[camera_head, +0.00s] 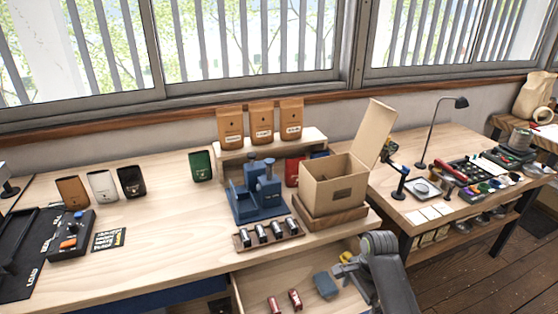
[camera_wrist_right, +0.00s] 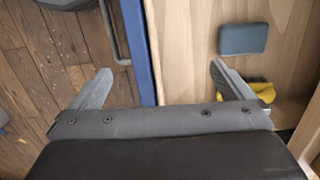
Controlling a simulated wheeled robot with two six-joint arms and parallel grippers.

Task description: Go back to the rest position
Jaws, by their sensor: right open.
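My right gripper (camera_wrist_right: 158,85) is open, its two fingers spread wide apart with nothing between them. In the right wrist view it is over the blue front edge (camera_wrist_right: 142,45) of the open drawer, with one finger on the floor side and one on the drawer side. In the head view my right arm (camera_head: 385,270) comes in at the bottom right, over the drawer's right end; its fingertips cannot be made out there. My left arm and gripper are not in view.
The open drawer (camera_head: 250,290) holds red items (camera_head: 295,298), a blue-grey block (camera_head: 325,285) and a yellow object (camera_head: 343,257). Above it, the bench carries an open cardboard box (camera_head: 330,185), a blue device (camera_head: 255,200) and a rack of small cylinders (camera_head: 268,236). A side table (camera_head: 410,185) stands right.

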